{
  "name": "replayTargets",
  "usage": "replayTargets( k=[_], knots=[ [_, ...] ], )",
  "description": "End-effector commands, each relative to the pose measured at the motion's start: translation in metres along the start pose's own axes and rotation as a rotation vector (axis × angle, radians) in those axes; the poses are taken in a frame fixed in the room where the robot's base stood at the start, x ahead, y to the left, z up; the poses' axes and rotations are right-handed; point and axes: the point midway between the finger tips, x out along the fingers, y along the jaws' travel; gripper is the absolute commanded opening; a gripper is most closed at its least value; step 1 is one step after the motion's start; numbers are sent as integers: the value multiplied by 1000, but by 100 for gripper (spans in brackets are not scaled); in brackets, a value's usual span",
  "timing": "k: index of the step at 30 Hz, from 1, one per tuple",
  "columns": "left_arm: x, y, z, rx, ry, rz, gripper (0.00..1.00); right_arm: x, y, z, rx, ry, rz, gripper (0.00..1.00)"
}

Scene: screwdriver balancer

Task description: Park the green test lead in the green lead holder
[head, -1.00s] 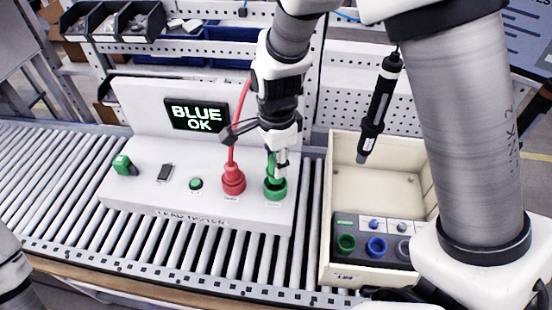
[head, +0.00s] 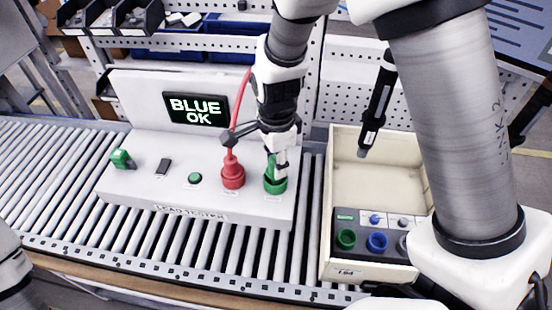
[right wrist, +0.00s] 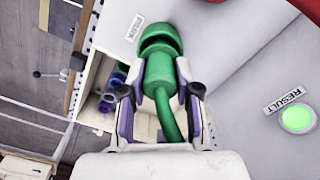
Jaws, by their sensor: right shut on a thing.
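The green test lead (right wrist: 160,75) is between the fingers of my right gripper (right wrist: 160,98), which is shut on it. Its cable curves back between the fingers toward the wrist. The green lead holder (right wrist: 160,35), a round cup beside a PARK label, is directly in line with the lead's front end. In the head view the holder (head: 275,185) stands at the right end of the white tester, with my right gripper (head: 277,158) just above it. The lead's end meets the holder's opening; I cannot tell how deep it sits. My left gripper is out of view.
A red lead stands in a red holder (head: 232,177) just left of the green one. The tester's screen (head: 195,109) reads BLUE OK. A cream bin (head: 327,215) with green, blue and grey cups is at the right. A dark screwdriver (head: 375,110) hangs above it.

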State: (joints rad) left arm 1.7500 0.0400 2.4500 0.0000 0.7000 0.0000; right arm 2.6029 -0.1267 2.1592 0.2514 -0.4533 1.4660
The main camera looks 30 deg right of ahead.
Motion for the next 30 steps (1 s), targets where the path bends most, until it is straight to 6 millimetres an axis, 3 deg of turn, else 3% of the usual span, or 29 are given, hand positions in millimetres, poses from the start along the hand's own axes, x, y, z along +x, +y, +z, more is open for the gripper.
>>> replayTargets(
  k=[21,22,24,30],
  knots=[
    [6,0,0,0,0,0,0,15,0,0,1,0,-1,0],
    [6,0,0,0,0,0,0,15,0,0,1,0,-1,39],
    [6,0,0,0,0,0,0,15,0,0,1,0,-1,61],
    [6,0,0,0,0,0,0,15,0,0,1,0,0,61]
  ],
)
